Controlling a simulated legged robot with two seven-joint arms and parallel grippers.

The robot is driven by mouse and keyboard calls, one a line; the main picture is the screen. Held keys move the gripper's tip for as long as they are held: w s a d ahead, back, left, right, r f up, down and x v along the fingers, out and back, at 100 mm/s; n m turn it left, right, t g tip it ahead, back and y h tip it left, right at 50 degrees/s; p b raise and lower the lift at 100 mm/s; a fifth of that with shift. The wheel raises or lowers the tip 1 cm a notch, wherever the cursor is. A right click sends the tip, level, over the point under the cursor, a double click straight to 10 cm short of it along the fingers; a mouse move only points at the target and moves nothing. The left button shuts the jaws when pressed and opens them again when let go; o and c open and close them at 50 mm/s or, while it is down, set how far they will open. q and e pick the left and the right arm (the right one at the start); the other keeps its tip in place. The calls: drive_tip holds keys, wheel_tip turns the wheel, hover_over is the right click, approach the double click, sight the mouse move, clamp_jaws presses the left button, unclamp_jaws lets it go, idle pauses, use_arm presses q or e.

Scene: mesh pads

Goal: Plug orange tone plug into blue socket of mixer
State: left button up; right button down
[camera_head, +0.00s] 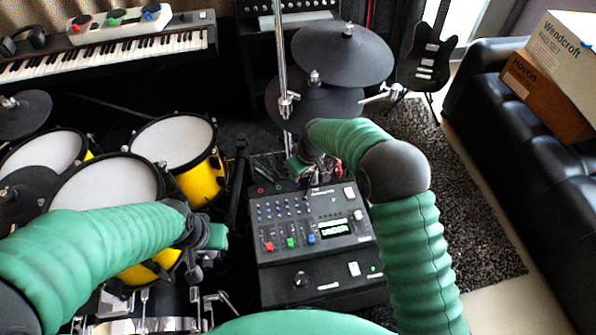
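I cannot tell either gripper's opening.
Yellow drums (197,172) crowd the left, with a keyboard (110,55) behind. Cymbals (343,52) on a metal stand rise behind the mixer. A guitar (427,58) stands at the back right. A black sofa (520,150) carries boxes (562,55). The rug (470,220) is clear.

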sight(298, 186)
idle(0.7)
drive_tip(key=shift+p, duration=0.45)
drive_tip(key=shift+f+b, duration=1)
drive_tip(key=shift+f, duration=1.15)
drive_tip(key=c, duration=1.3)
unclamp_jaws()
drive_tip(key=shift+o, duration=0.2)
drive_tip(key=shift+d+r, duration=0.1)
drive_tip(key=p+v, duration=0.5)
drive_tip(key=v, duration=1.1)
drive_tip(key=shift+r, duration=0.35)
